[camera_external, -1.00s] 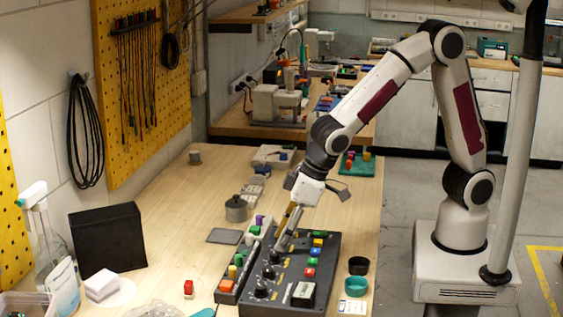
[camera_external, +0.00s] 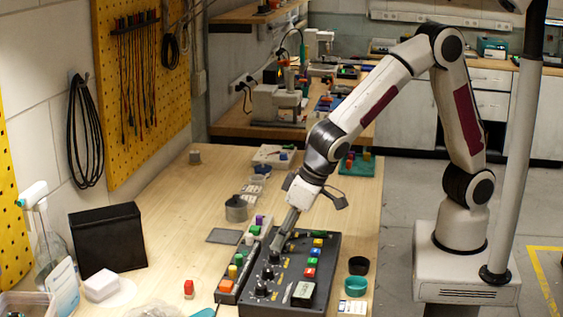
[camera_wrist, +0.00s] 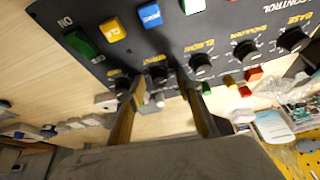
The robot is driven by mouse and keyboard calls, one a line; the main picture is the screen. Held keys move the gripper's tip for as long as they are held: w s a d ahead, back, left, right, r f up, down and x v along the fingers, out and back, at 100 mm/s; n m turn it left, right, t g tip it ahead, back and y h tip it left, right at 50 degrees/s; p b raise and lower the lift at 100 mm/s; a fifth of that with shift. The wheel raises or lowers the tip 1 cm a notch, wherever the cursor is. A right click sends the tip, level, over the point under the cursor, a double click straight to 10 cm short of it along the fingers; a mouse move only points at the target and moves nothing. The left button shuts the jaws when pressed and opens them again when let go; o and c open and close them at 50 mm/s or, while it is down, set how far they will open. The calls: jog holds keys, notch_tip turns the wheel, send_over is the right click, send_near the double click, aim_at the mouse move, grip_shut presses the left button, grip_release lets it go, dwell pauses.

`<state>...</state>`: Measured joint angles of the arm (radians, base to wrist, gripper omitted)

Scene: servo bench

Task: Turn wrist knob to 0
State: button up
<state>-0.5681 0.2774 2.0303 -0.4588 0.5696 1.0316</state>
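The dark control panel (camera_external: 318,262) lies on the wooden bench, with a row of black knobs along one side. In the wrist view the panel (camera_wrist: 215,38) shows labels that seem to read base, shoulder and elbow, with one knob beside each. The wrist knob (camera_wrist: 158,74) appears to be the one past the elbow knob (camera_wrist: 201,64); its label is blurred. My gripper (camera_wrist: 161,80) is open, with one finger on each side of that knob in the picture. I cannot tell whether the fingers touch it. In the external view my gripper (camera_external: 279,250) points down at the knob row and hides part of it.
Coloured buttons, such as a red one (camera_external: 310,273) and a blue one (camera_wrist: 150,15), stand on the panel. A narrow strip with coloured blocks (camera_external: 227,286) lies alongside it. A black cup (camera_external: 358,265) and a teal cup (camera_external: 356,286) stand at the right.

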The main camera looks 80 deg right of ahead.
jog(key=shift+m, duration=0.4)
jog(key=shift+a+r, duration=0.1)
jog(key=v, duration=0.8)
jog(key=a+r+m+t+y, duration=0.1)
jog(key=a+m+y, duration=0.2)
jog(key=a+m, duration=0.2)
jog(key=w+a+r+m+t+y, duration=0.1)
jog(key=a+m+y, duration=0.3)
jog(key=a, duration=0.5)
jog(key=shift+a+r+m, duration=0.4)
jog(key=shift+r+m, duration=0.1)
jog(key=shift+r, duration=0.35)
dwell(0.4)
jog(key=shift+w, duration=0.15)
